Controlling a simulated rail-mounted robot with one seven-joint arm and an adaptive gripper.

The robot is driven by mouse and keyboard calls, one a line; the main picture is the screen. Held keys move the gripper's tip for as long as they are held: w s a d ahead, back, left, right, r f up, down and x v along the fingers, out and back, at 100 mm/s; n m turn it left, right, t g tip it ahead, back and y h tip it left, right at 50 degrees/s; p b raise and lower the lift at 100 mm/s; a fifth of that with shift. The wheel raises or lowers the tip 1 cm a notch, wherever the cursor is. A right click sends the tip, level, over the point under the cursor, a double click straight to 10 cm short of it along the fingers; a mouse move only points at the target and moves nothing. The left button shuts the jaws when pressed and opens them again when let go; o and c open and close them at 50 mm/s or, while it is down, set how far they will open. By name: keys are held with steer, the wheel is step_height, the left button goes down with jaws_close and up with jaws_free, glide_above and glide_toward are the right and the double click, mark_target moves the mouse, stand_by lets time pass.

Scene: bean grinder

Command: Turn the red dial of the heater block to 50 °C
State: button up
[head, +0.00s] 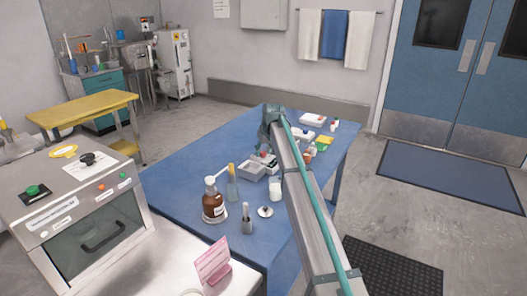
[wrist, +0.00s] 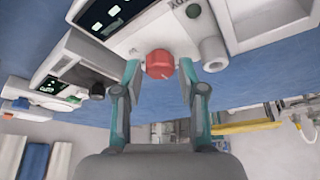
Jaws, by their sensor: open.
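In the wrist view, which looks upside down, the red dial (wrist: 159,64) is on the front of a white block with a dark display, the heater block (wrist: 130,40). My gripper (wrist: 159,68) is open, with one teal finger on each side of the dial. Contact with the dial cannot be told. The dial's setting and the display's reading are too small to read. In the head view the heater block (head: 264,156) is small on the blue table, partly behind my arm, and my gripper cannot be made out clearly.
In the wrist view a second white device with a black knob (wrist: 97,90) stands close on the left, and a pale cylinder (wrist: 213,54) is close on the right. In the head view a grey tray (head: 251,171), a brown bottle (head: 213,205) and a white beaker (head: 276,189) stand nearby on the blue table (head: 180,177).

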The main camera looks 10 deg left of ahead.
jaws_close()
steer(key=shift+m, duration=0.4)
steer(key=m+p, duration=0.1)
steer(key=m+h+p, duration=0.1)
steer(key=m, duration=0.1)
steer(key=shift+a+r+m+h, duration=0.1)
steer(key=shift+a+m+h, duration=0.05)
steer(key=shift+m+h, duration=0.15)
steer(key=m+h+p, duration=0.1)
steer(key=m, duration=0.3)
steer(key=shift+a+h, duration=0.1)
steer(key=shift+h, duration=0.3)
steer(key=m, duration=0.2)
steer(key=m+h, duration=0.1)
steer(key=m, duration=0.2)
steer(key=shift+a+h+p, duration=0.1)
steer(key=shift+h+p, duration=0.2)
steer(key=shift+p, duration=0.1)
steer(key=m, duration=0.2)
steer(key=m+g+h, duration=0.1)
steer(key=m, duration=0.1)
steer(key=shift+w+g, duration=0.1)
steer(key=shift+g, duration=0.2)
steer(key=shift+m, duration=0.4)
